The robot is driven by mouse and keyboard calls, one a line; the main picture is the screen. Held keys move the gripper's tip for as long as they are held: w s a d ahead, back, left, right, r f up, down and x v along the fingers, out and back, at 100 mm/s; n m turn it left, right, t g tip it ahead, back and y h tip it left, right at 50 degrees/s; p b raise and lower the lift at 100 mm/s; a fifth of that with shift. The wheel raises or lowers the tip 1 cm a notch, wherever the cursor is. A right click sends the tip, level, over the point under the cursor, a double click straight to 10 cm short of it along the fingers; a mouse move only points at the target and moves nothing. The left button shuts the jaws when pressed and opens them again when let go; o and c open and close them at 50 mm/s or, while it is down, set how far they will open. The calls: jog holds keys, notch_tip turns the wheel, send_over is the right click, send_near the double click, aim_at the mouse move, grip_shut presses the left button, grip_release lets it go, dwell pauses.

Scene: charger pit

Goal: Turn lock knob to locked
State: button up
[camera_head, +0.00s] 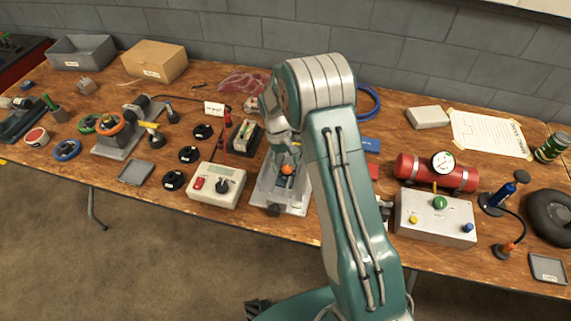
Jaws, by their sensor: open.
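My gripper (287,153) points down over a grey metal fixture (293,205) near the front edge of the table. Its jaws are open, just behind and above an orange ball (287,169) on that fixture. Whether they touch the ball I cannot tell. A small black knob (273,210) sits at the fixture's front end. A cream box (216,192) to the left carries a black rotary knob (222,186) and a red switch (198,183). I cannot tell which knob is the lock knob, nor read any lock marking. My arm hides the area right of the fixture.
Several black round parts (188,154) lie left of the cream box. A red cylinder with a gauge (443,163) and a grey button box (436,217) stand to the right. A small grey tray (136,172) lies at left. A grey block wall (400,45) closes the back.

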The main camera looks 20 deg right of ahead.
jog(key=shift+r, duration=0.1)
jog(key=v, duration=1.1)
jog(key=shift+w+r, duration=0.2)
jog(key=shift+r, duration=0.15)
